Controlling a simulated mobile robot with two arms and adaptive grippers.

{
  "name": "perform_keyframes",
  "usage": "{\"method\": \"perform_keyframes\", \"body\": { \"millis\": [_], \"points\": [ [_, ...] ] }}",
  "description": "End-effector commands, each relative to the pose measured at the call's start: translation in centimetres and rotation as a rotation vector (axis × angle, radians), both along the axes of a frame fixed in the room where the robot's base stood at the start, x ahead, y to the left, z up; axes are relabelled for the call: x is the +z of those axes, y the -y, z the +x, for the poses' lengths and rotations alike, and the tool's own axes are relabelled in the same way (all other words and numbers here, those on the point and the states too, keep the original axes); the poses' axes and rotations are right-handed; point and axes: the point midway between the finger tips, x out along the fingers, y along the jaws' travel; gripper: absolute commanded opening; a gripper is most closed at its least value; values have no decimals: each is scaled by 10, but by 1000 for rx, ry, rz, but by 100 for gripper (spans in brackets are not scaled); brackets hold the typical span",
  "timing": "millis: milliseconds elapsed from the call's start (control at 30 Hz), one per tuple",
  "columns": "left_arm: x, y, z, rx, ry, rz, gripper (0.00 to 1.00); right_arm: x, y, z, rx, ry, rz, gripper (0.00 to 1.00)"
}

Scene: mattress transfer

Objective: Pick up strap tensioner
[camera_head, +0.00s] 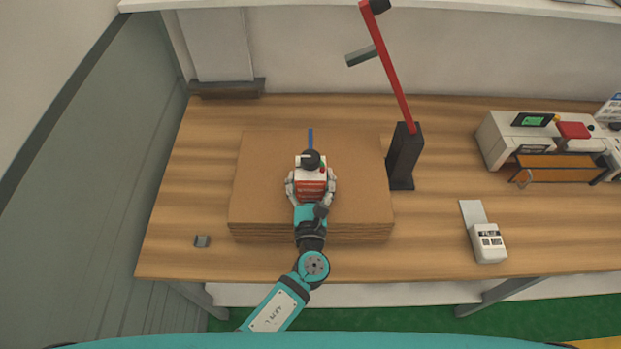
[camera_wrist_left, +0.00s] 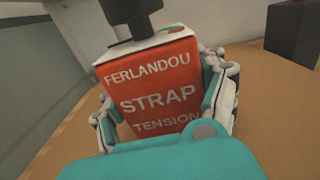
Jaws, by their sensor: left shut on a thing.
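The strap tensioner (camera_head: 311,186) is a red and white device with a black knob on top. It is on or just above the stacked cardboard sheets (camera_head: 360,185) on the table; I cannot tell if it touches them. A blue strap end (camera_head: 310,138) shows just beyond it. My left gripper (camera_head: 310,187) has its fingers on both sides of the tensioner and is shut on it. In the left wrist view, the tensioner's red label (camera_wrist_left: 152,90) faces the camera between the two fingers. My right gripper is not in view.
A black stand (camera_head: 405,157) with a red arm rises right of the cardboard. A white label device (camera_head: 487,243) and a beige machine (camera_head: 545,145) are farther right on the wooden table (camera_head: 440,220).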

Motion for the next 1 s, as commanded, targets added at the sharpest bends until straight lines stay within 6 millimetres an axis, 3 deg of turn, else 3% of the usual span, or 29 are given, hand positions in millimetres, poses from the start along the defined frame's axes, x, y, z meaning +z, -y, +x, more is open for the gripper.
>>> {"method": "perform_keyframes", "body": {
  "millis": [433, 667, 1000],
  "points": [
    [40, 0, 1, 3, 8, -7, 12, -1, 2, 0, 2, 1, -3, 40],
    [37, 0, -43, 0, 4, -2, 12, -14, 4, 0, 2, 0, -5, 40],
    [44, 0, -122, 0, 3, -2, 12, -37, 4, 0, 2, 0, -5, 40]
  ]
}}
